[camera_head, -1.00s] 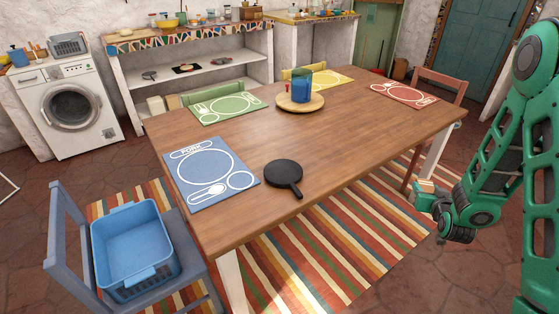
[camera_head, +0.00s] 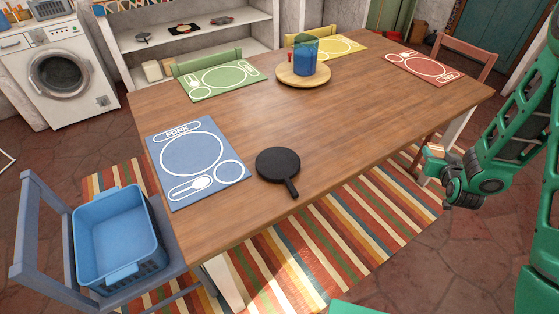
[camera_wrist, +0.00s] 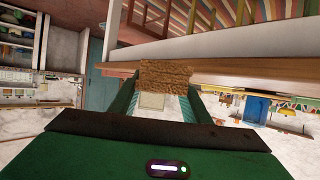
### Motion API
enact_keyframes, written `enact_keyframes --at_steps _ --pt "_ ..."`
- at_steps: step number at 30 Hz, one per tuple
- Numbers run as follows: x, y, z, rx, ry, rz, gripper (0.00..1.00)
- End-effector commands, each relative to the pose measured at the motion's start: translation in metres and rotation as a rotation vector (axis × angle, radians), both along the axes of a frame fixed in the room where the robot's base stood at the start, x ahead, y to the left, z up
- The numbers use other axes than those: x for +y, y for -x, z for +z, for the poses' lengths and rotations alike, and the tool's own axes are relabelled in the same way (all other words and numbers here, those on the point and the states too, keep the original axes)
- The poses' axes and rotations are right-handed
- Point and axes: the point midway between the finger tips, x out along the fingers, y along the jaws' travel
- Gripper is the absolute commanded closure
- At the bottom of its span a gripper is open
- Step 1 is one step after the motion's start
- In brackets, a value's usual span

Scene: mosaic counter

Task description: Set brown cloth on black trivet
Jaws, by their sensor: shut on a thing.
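The black trivet (camera_head: 278,164) is a flat round disc with a short handle, lying on the wooden table near its front edge, right of the blue placemat. My gripper (camera_head: 431,158) is at the right of the head view, off the table's right side and well apart from the trivet. It is shut on the brown cloth (camera_wrist: 165,73), which shows as a rough brown folded block between the fingers in the wrist view. In the head view the cloth (camera_head: 434,150) is a small tan and orange patch at the fingertips.
The table (camera_head: 330,130) bears blue (camera_head: 190,158), green, yellow and red placemats. A round wooden board (camera_head: 303,75) with a blue container stands toward the back. A blue chair with a blue basket (camera_head: 115,235) is at front left. The tabletop around the trivet's right is clear.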

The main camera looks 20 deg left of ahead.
Motion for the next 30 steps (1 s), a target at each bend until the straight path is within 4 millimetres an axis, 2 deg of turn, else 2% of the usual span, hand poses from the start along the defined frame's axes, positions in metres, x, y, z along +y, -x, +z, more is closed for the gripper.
enact_keyframes --at_steps 5,8,12,14,21,26,30 --pt "0.054 0.004 0.011 0.001 -0.002 0.084 0.82" --pt "0.102 0.013 0.022 0.002 -0.002 0.158 0.82" --pt "0.172 0.033 0.039 0.005 -0.002 0.270 0.82" --pt "0.201 0.045 0.046 0.006 -0.001 0.318 0.82" --pt "0.306 0.104 0.075 0.007 0.000 0.500 0.82" --pt "0.366 0.155 0.093 0.006 0.000 0.617 0.82" --pt "0.410 0.203 0.109 0.003 0.000 0.716 0.82"
